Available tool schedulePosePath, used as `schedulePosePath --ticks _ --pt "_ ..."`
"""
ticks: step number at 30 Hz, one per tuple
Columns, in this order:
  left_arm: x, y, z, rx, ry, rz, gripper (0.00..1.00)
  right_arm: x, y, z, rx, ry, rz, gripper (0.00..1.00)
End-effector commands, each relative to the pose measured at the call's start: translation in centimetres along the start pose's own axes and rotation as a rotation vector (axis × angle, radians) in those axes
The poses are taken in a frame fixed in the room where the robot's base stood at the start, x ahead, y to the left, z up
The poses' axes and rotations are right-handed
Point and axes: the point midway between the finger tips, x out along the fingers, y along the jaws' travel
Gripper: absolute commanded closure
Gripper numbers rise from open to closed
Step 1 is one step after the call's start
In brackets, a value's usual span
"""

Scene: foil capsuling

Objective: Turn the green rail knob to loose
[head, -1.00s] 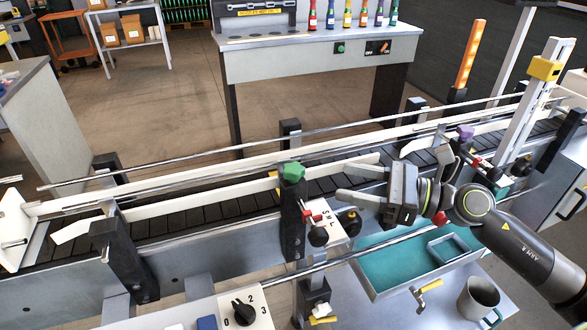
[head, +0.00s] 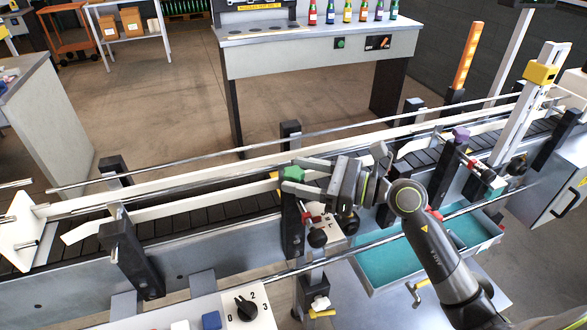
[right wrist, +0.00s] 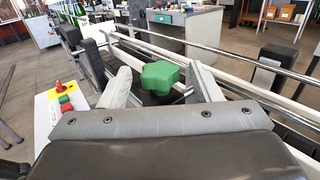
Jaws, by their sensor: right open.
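The green rail knob (head: 292,173) sits on top of a black post (head: 292,222) at the near side of the conveyor. It also shows in the right wrist view (right wrist: 160,77), as a lobed green knob between my two fingers. My right gripper (head: 294,176) is open, with its fingertips on either side of the knob. In the right wrist view a gap shows between the knob and each finger, so the gripper does not hold it. My left gripper is not in view.
The conveyor (head: 190,213) with its chrome rails runs across the scene. A purple knob (head: 461,134) stands farther right. A control panel with a black dial (head: 246,308) is at the front. A teal tray (head: 395,265) lies below my right arm.

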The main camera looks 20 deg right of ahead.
Motion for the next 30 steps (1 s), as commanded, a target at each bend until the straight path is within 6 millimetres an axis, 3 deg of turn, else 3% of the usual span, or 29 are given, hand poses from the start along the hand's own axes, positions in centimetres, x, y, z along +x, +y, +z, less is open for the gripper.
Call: schedulePosePath --ticks 7,18,28,30 --pt "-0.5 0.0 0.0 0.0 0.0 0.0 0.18 1.7 0.0 0.1 0.0 0.0 0.001 0.42" --pt "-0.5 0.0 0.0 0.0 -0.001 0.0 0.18 1.9 0.1 0.0 -0.001 0.001 0.001 0.43" --pt "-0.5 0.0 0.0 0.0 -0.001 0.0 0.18 1.9 0.1 0.0 -0.001 0.001 0.001 0.86" --pt "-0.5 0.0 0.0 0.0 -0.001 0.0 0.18 1.9 0.1 0.0 -0.001 0.001 0.002 0.87"
